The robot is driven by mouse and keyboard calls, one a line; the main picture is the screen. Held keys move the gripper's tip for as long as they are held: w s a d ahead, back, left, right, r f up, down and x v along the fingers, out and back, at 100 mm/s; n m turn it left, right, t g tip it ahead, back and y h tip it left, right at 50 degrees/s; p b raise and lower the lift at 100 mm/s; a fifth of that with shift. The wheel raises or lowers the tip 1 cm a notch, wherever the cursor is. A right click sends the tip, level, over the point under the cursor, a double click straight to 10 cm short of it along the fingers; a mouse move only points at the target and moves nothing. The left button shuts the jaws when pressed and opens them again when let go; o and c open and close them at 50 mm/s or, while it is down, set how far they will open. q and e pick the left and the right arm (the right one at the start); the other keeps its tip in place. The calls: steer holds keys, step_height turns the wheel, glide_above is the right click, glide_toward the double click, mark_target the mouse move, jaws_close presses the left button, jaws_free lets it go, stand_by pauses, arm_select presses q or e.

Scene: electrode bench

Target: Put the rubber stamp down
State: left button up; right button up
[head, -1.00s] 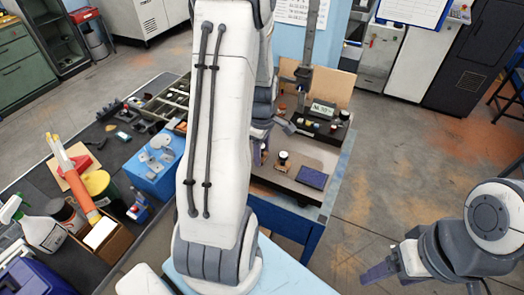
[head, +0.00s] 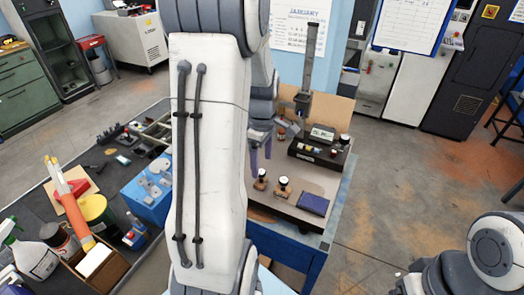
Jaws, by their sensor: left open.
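Two rubber stamps with dark knobs and brown bases stand upright on the board (head: 283,208): a left stamp (head: 260,181) and a right stamp (head: 282,187). I cannot tell which one the task names. My left gripper (head: 260,156) points down just above the left stamp. Its fingers are apart and hold nothing that I can see. My left arm hides part of the bench to the left. My right arm shows at the lower right corner, with its gripper out of the picture.
A dark blue pad (head: 313,203) lies right of the stamps. A black stand with small items (head: 318,152) and a tall grey post (head: 307,75) are behind. A crowded dark bench (head: 112,177) with a blue block (head: 150,192) is at the left.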

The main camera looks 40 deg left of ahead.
mark_target(262, 172)
arm_select(q)
step_height(262, 172, up, 5)
steer(key=shift+f, duration=0.1)
steer(key=s+d+r+m, duration=0.1)
steer(key=s+d+m, duration=0.1)
steer(key=d+m, duration=1.35)
steer(key=s+d+f+m+h, duration=0.1)
steer(key=s+d+m, duration=1.1)
steer(key=s+d, duration=0.2)
steer(key=shift+s+d+m, duration=0.2)
steer(key=shift+d+m, duration=0.15)
steer(key=shift+d, duration=0.25)
steer(key=shift+f+b, duration=0.15)
steer(key=shift+b, duration=0.15)
step_height(262, 172, down, 8)
steer(key=b, duration=0.7)
steer(key=shift+b, duration=0.4)
